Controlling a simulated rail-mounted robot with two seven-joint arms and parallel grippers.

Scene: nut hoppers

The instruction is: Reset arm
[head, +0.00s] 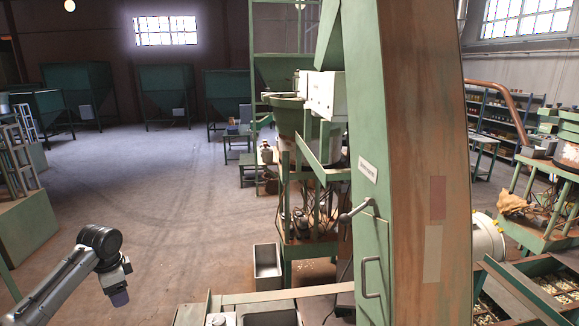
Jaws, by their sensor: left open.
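My left arm comes in from the lower left, and its gripper (119,298) hangs at the end over the open floor. The gripper is small in the picture and points down. It is open, and I see nothing held in it. It is apart from the machines and the bench. My right gripper is not in view.
A tall green and brown machine column (415,170) with handles fills the right centre. A grey bin (267,266) stands on the floor beside it. Green hoppers (166,88) line the back. Shallow trays of small parts (548,284) lie lower right. The left-centre floor is clear.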

